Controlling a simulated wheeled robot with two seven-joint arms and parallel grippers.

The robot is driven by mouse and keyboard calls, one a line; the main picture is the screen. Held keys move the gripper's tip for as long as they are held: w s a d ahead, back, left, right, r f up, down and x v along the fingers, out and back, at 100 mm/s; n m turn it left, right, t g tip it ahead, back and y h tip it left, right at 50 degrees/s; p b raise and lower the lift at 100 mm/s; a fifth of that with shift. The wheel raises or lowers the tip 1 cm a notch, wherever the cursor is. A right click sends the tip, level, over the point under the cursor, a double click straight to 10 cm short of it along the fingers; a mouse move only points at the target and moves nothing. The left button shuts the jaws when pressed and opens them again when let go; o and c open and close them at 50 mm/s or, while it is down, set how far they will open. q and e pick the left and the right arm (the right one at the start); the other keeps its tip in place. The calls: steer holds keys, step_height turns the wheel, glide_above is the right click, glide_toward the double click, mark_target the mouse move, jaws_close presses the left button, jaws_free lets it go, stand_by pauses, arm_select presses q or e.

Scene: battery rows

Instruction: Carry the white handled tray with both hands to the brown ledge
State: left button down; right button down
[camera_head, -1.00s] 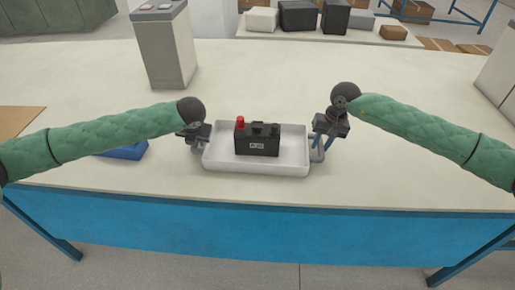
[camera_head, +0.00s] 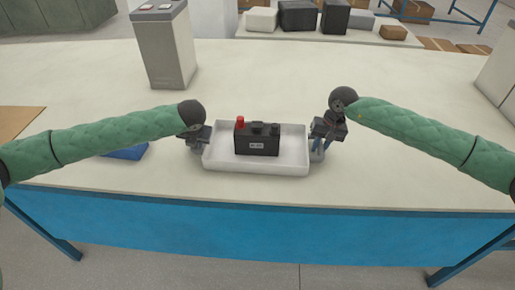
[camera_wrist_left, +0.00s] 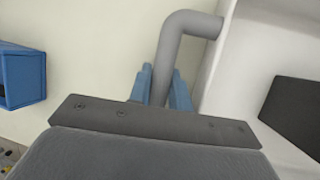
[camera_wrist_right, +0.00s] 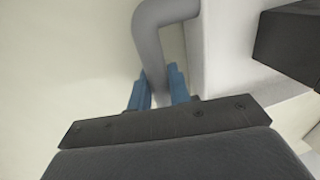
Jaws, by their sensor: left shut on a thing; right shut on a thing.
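The white handled tray (camera_head: 284,168) sits on the cream table, with a dark battery (camera_head: 257,140) with a red cap standing in it. My left gripper (camera_head: 199,146) is at the tray's left end, its blue fingers shut on the grey left handle (camera_wrist_left: 180,50). My right gripper (camera_head: 319,146) is at the right end, its blue fingers shut on the grey right handle (camera_wrist_right: 152,40). The fingertips are partly hidden in the head view. I cannot make out with certainty which thing is the brown ledge; a brown surface (camera_head: 18,121) lies at the table's left edge.
A blue box (camera_head: 126,152) lies left of the tray, partly under my left arm. A grey cabinet-like block (camera_head: 164,50) stands at the back left. Several boxes stand on a pale surface (camera_head: 330,38) behind.

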arm_select(q)
steer(key=shift+r, duration=0.2)
arm_select(e)
steer(key=shift+r, duration=0.2)
